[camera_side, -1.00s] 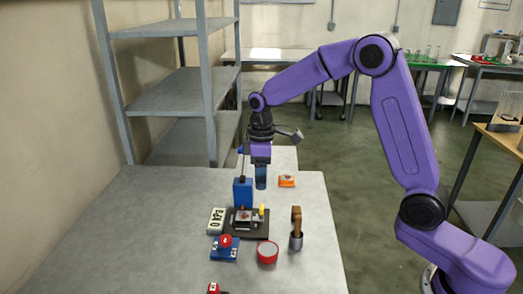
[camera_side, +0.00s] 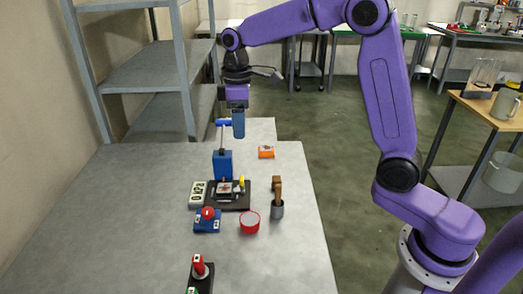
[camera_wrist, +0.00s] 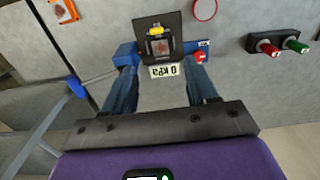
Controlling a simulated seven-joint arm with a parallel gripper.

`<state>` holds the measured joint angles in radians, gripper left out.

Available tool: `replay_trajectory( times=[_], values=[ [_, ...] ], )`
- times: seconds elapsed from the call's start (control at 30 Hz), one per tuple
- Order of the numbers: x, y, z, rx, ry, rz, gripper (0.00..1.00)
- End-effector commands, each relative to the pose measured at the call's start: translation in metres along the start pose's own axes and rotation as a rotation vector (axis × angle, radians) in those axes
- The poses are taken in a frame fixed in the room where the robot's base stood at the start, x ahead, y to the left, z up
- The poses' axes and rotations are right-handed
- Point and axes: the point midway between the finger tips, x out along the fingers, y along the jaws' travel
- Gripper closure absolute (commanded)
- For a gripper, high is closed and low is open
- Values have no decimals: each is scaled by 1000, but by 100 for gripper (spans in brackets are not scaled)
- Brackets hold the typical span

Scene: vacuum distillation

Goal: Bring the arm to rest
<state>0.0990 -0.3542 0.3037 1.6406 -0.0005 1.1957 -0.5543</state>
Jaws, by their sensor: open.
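My gripper (camera_side: 238,130) hangs pointing down above the back of the grey table (camera_side: 110,215), just right of a blue block with an upright rod and blue handle (camera_side: 222,165). It holds nothing and touches nothing that I can see. In the wrist view the two fingers of my gripper (camera_wrist: 160,68) stand wide apart, with a "0 kPa" display (camera_wrist: 164,71) seen in the gap. The blue handle and rod show at the left of that view.
A black plate (camera_side: 243,203) carries a small device and a yellow piece. Nearby are a red knob on a blue base (camera_side: 207,222), a red round dish (camera_side: 250,222), a grey cup with a brown handle (camera_side: 277,208) and an orange packet (camera_side: 266,151). Metal shelves (camera_side: 140,75) stand behind left.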

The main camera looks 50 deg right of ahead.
Motion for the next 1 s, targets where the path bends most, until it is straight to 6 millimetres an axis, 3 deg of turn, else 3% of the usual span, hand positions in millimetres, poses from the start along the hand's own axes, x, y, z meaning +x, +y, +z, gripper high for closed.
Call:
replay_trajectory(
  times=[0.27, 0.47, 0.77, 1.0],
  values=[
    [0, -57, 24, -61, 6, 2, 43],
    [4, -100, 54, -104, 11, 2, 43],
    [15, -156, 115, -171, 18, 1, 43],
    [27, -191, 175, -226, 23, -2, 43]
  ],
)
